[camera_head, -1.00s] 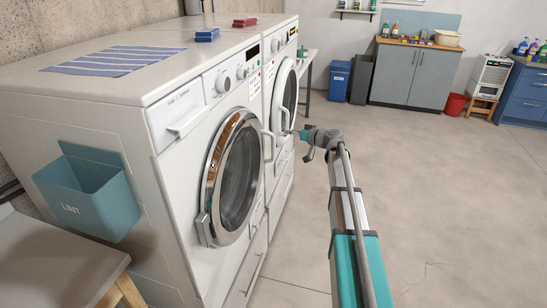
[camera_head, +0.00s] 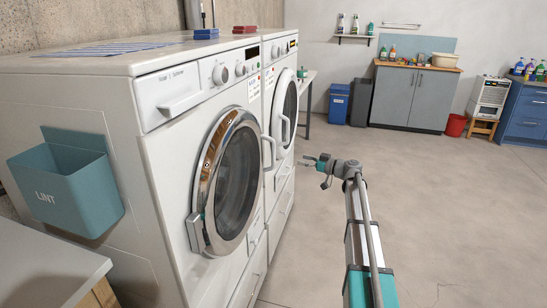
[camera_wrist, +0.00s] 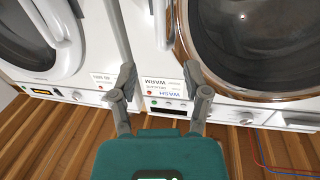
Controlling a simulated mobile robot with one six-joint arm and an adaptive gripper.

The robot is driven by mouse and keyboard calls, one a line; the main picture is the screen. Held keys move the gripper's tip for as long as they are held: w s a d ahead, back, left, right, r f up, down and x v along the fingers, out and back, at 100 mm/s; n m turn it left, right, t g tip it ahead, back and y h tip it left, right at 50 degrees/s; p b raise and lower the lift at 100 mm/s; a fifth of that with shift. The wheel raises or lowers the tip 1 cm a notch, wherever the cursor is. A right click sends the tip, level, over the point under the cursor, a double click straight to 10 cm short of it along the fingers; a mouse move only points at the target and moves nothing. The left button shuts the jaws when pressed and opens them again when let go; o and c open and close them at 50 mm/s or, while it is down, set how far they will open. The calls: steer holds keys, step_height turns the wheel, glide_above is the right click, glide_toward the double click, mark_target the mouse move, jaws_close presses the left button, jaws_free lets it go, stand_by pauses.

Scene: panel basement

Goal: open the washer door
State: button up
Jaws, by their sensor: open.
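The near white front-loader has a detergent drawer (camera_head: 178,97) and a round chrome-ringed door (camera_head: 234,180), which looks shut. Its light handle (camera_head: 268,152) is on the ring's right side. In the wrist view, upside down, the chrome-ringed door (camera_wrist: 262,45) fills the upper right. My gripper (camera_head: 311,161) is to the right of that handle, apart from it, pointing left toward the machines. In the wrist view my gripper (camera_wrist: 160,80) has its fingers spread with nothing between them. A label strip of the machine front shows beyond the fingers.
A second machine with a white-rimmed door (camera_head: 287,112) and handle stands beyond. A teal lint bin (camera_head: 68,190) hangs on the near side. A bench top (camera_head: 45,265) is at lower left. The floor (camera_head: 450,200) to the right is clear.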

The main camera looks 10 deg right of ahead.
mark_target(274, 163)
stand_by(0.3)
steer(key=x, duration=1.3)
steer(key=shift+w+a, duration=0.25)
steer(key=shift+w, duration=0.05)
jaws_close()
